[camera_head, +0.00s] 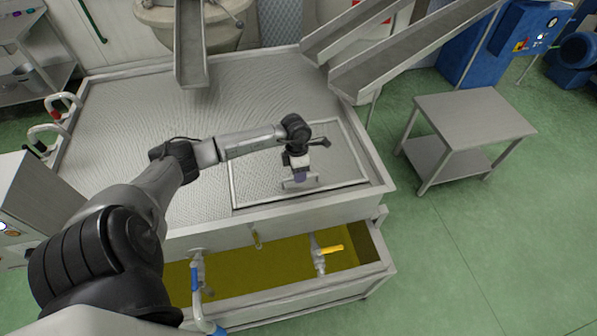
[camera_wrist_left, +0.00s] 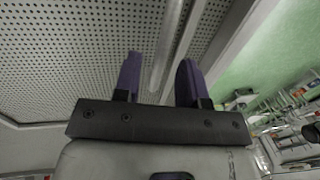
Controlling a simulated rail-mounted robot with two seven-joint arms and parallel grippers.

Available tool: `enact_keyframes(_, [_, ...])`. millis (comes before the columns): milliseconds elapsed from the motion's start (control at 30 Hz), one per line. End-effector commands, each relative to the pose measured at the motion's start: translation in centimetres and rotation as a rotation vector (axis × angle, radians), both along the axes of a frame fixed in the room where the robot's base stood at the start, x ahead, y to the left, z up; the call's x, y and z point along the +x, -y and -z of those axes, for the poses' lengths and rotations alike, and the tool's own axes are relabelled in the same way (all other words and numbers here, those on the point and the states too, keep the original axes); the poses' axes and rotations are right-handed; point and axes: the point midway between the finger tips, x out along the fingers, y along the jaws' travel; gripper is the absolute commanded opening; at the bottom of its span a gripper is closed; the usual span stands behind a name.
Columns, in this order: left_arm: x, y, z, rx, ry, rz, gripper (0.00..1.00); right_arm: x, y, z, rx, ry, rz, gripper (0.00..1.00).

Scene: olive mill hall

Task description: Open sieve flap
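The sieve flap (camera_head: 255,180) is a framed perforated panel at the front right of the large metal sieve table. It looks closed, lying level with the table. A pale bar handle (camera_head: 298,184) sits near its front edge. My left gripper (camera_head: 300,176) points down at this handle. In the left wrist view its two purple fingers (camera_wrist_left: 158,80) are apart, and the bar (camera_wrist_left: 168,40) shows in the gap between them. I cannot tell whether they touch it. The flap's holes (camera_wrist_left: 75,50) fill the upper left there. My right gripper is in neither view.
Metal chutes (camera_head: 192,50) hang over the back of the table. Below its front edge is an open trough of yellow-green oil (camera_head: 275,268) with a yellow-handled valve (camera_head: 330,249). A small steel table (camera_head: 470,118) stands at right, with clear green floor (camera_head: 480,250) before it.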

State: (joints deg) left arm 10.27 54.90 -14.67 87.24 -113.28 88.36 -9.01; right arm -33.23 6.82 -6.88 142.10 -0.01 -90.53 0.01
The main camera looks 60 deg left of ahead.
Motion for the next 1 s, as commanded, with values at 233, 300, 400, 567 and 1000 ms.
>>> enact_keyframes(233, [-0.05, 0.1, 0.53, 0.0, 0.0, 0.0, 0.38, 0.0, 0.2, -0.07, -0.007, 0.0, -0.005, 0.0])
enact_keyframes(300, [-0.05, 0.1, 0.54, 0.0, 0.0, 0.0, 0.38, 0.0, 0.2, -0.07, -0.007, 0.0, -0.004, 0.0])
enact_keyframes(400, [-0.04, 0.1, 0.53, 0.0, 0.0, 0.0, 0.38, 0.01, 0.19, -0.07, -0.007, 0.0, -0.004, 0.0])
enact_keyframes(567, [-0.04, 0.1, 0.51, 0.0, 0.0, 0.0, 0.24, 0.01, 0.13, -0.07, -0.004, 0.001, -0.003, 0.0])
enact_keyframes(1000, [-0.03, 0.1, 0.48, 0.0, 0.0, 0.0, 0.0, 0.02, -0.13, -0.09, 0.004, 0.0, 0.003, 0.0])
